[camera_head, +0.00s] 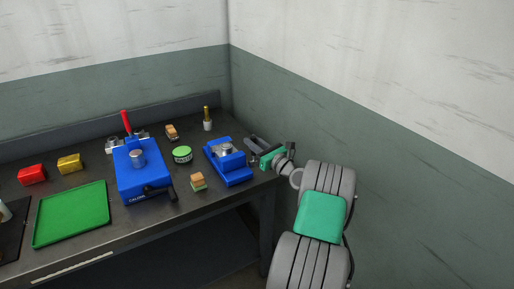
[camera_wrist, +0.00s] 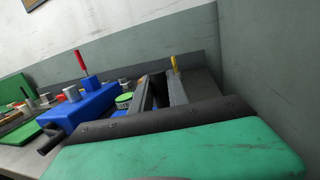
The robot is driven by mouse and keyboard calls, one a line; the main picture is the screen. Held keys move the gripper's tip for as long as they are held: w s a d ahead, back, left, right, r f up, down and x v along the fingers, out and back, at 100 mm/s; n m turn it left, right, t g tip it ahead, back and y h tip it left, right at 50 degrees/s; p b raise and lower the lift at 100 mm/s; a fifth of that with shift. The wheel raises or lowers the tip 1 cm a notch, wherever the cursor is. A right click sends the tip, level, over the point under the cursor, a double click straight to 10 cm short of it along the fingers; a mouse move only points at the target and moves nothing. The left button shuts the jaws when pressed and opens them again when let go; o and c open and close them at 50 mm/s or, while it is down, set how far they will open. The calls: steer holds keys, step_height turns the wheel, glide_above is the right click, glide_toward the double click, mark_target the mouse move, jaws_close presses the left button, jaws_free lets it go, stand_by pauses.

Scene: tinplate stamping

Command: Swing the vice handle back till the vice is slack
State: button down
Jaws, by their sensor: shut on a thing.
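The blue vice (camera_head: 232,172) sits on the bench near its right end, with a round metal piece (camera_head: 223,149) at its top. In the wrist view only a sliver of blue that may be the vice (camera_wrist: 119,113) shows beside my fingers. My gripper (camera_head: 252,145) is at the right side of the vice, its grey fingers pointing back and left over the bench. It also shows in the wrist view (camera_wrist: 160,92). It is shut on what I take to be the vice handle, which the fingers hide; its angle cannot be told.
A blue box (camera_head: 130,184) with a red lever (camera_head: 126,122) stands left of the vice. A green tin (camera_head: 182,155), a small block (camera_head: 198,181) and a brass-topped holder (camera_head: 207,124) are close by. A green tray (camera_head: 72,215) lies farther left. Walls rise behind and right.

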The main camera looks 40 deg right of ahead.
steer(key=c, duration=1.6)
jaws_free()
steer(key=shift+o, duration=0.2)
steer(key=s+b, duration=0.1)
steer(key=s, duration=0.6)
steer(key=shift+s+f, duration=0.35)
steer(key=shift+f, duration=0.1)
steer(key=shift+d, duration=0.1)
